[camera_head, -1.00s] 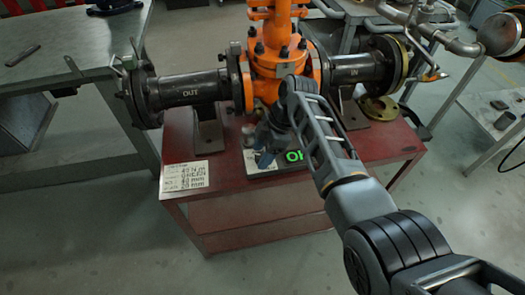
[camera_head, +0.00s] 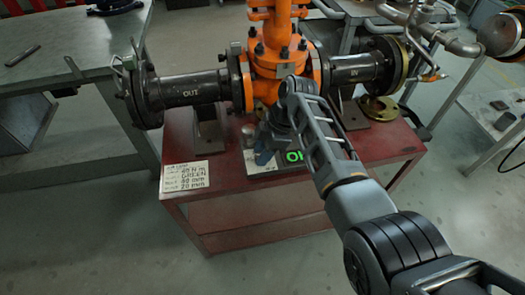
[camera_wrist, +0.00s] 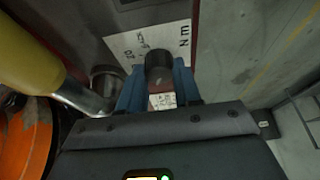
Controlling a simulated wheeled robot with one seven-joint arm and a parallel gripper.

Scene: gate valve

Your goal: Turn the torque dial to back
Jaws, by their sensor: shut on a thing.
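The torque dial shows in the wrist view as a dark round knob (camera_wrist: 158,64) in front of a white scale plate (camera_wrist: 140,43) marked "20" and "N m". My gripper (camera_wrist: 159,82) has its two blue fingers on either side of the knob and is shut on it. My arm and fingers hide the dial there. The dial's pointer cannot be made out.
The orange valve (camera_head: 270,60) with black pipes stands behind my gripper. A white label card (camera_head: 190,176) lies on the red stand (camera_head: 225,180). In the wrist view a yellow handle (camera_wrist: 28,62) with a metal shaft lies close on the left.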

